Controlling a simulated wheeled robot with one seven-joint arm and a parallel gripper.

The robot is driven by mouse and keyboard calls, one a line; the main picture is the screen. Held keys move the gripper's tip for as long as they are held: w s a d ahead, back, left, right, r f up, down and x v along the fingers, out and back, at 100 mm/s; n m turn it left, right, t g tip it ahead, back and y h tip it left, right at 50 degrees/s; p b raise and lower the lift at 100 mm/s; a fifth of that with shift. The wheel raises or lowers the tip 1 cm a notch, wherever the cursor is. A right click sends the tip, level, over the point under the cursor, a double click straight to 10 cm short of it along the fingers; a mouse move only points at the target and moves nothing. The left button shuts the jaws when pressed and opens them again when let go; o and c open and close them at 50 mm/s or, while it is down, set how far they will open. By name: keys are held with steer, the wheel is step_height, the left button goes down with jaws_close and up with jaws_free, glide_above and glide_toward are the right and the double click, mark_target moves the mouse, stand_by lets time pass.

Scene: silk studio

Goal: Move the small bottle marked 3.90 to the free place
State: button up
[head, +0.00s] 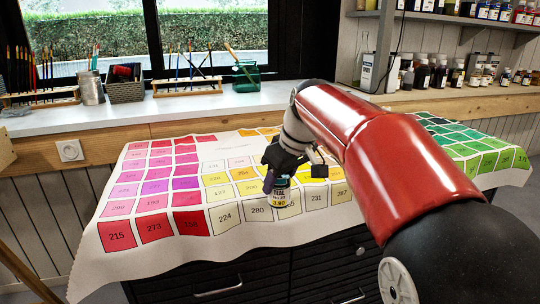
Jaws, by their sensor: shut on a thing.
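The small bottle (279,198) has a pale label reading TEAL with 3.90 on a yellow band. It stands upright near the front of the colour-chart cloth, around the squares 280 and 231. My gripper (274,176) is shut on the bottle from above, and its dark fingers cover the bottle's top. I cannot tell whether the bottle's base touches the cloth. My red arm crosses the right side of the view and hides part of the cloth behind it. No place is clearly marked as the free place in this view.
The cloth (150,238) with numbered colour squares drapes over a dark drawer cabinet (230,284). Behind it, a window sill holds brush racks (188,86), a metal cup (90,88) and a green container (246,76). Shelves with several bottles (440,74) stand at the right.

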steer(key=d+f+m+h, duration=0.1)
steer(key=d+f, duration=0.3)
steer(key=f, duration=0.7)
steer(key=d+f+m+h, duration=0.1)
steer(key=d+f+m, duration=0.3)
steer(key=f, duration=0.7)
steer(key=d+f+m+t+h, duration=0.1)
steer(key=d+f+m, duration=0.2)
steer(key=f, duration=0.9)
steer(key=shift+s+d, duration=0.45)
steer(key=shift+d, duration=0.1)
